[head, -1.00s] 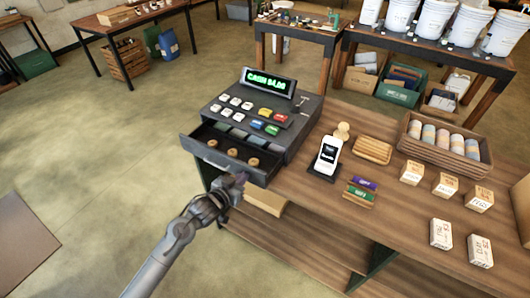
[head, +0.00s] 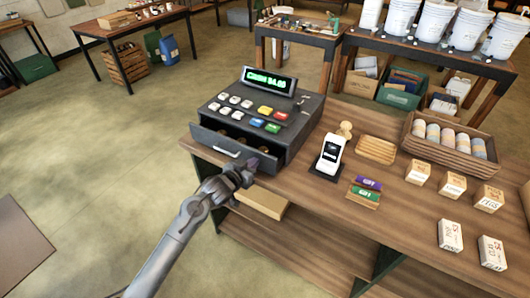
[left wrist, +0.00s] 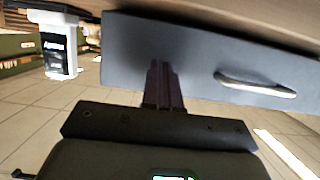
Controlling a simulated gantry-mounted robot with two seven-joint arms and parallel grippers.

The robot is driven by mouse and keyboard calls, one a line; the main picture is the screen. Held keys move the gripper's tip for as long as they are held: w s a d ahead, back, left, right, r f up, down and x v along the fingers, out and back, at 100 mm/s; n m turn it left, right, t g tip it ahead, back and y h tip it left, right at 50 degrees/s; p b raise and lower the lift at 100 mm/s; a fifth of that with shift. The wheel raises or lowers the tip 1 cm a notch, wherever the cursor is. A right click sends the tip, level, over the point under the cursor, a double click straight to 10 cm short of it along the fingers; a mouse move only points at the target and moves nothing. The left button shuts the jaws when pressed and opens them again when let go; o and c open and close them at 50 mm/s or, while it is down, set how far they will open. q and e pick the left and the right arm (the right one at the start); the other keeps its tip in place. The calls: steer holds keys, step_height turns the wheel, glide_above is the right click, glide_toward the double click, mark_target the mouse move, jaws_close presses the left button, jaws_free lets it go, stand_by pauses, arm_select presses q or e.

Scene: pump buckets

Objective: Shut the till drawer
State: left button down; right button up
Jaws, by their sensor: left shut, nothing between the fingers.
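The dark till (head: 262,112) with its lit green display stands on the wooden counter. Its drawer (head: 222,146) is partly open, its front sticking out toward the lower left. My left gripper (head: 250,168) is shut and empty, at the right part of the drawer front. In the left wrist view the shut fingers (left wrist: 163,85) reach up against the grey drawer front (left wrist: 190,60), to the left of its silver handle (left wrist: 258,85); they look to be touching it. My right gripper is not in view.
A card reader (head: 331,154) stands right of the till, with a wooden stand of purple and green cards (head: 366,190) beside it. Small boxes (head: 452,185) and a basket of rolls (head: 452,140) sit farther right. Open floor lies left of the counter.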

mark_target(258, 156)
arm_select(q)
steer(key=shift+r+b+x, duration=0.15)
steer(key=shift+b+x, duration=0.5)
steer(key=shift+x, duration=0.1)
steer(key=shift+r+b+x, duration=0.2)
steer(key=shift+b+x, duration=0.45)
steer(key=shift+x, duration=0.1)
steer(key=shift+w+d+b, duration=0.3)
steer(key=shift+w+b, duration=0.25)
steer(key=shift+b, duration=0.05)
steer(key=shift+w+d+b, duration=0.25)
steer(key=shift+w+b, duration=0.25)
steer(key=shift+b, duration=0.1)
steer(key=shift+r+p, duration=0.15)
steer(key=shift+p, duration=0.15)
steer(key=shift+s+a+r+p, duration=0.15)
steer(key=shift+s+p, duration=0.1)
steer(key=shift+p, duration=0.25)
steer(key=s+p, duration=0.1)
steer(key=p, duration=0.1)
steer(key=s+a+p, duration=0.1)
steer(key=s+p, duration=0.1)
steer(key=shift+a, duration=0.2)
steer(key=s+a+p, duration=0.4)
steer(key=s+p, duration=0.5)
steer(key=shift+a+p, duration=0.3)
steer(key=shift+p, duration=0.1)
